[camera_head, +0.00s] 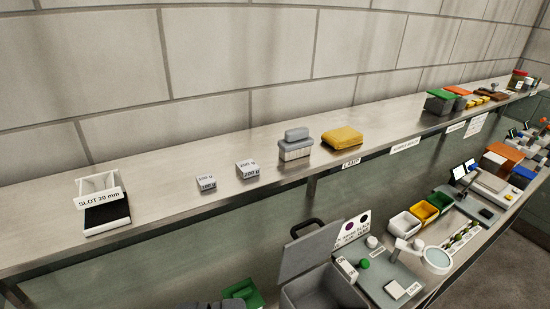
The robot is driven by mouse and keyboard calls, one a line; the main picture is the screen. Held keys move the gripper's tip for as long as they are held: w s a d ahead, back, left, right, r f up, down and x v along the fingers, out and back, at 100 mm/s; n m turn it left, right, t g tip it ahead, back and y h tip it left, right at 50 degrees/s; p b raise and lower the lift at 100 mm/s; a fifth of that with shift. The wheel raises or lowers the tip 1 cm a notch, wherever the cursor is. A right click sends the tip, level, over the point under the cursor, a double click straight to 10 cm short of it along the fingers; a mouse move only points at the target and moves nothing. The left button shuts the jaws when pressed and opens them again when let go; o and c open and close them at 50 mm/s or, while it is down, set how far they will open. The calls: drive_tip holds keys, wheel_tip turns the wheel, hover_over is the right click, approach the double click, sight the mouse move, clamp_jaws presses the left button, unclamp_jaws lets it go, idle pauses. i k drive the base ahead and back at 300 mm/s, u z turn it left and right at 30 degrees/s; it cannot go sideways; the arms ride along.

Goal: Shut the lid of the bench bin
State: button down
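The bench bin (318,294) is a grey box at the bottom edge of the view, on the lower bench, and its lower part is cut off. Its grey lid (308,251) stands raised at the back, tilted, with a dark handle (307,226) at its top edge. The bin's mouth is open towards me; I cannot see what is inside. My gripper does not show in this view, so I cannot tell its state.
Right of the bin is a tray (388,283) with a loupe (437,261). A green object (243,292) lies left.

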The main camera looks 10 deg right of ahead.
sight(300, 256)
drive_tip(key=k, duration=1.15)
drive_tip(key=z, duration=0.45)
drive_tip(key=i, duration=2.1)
drive_tip(key=u, duration=0.45)
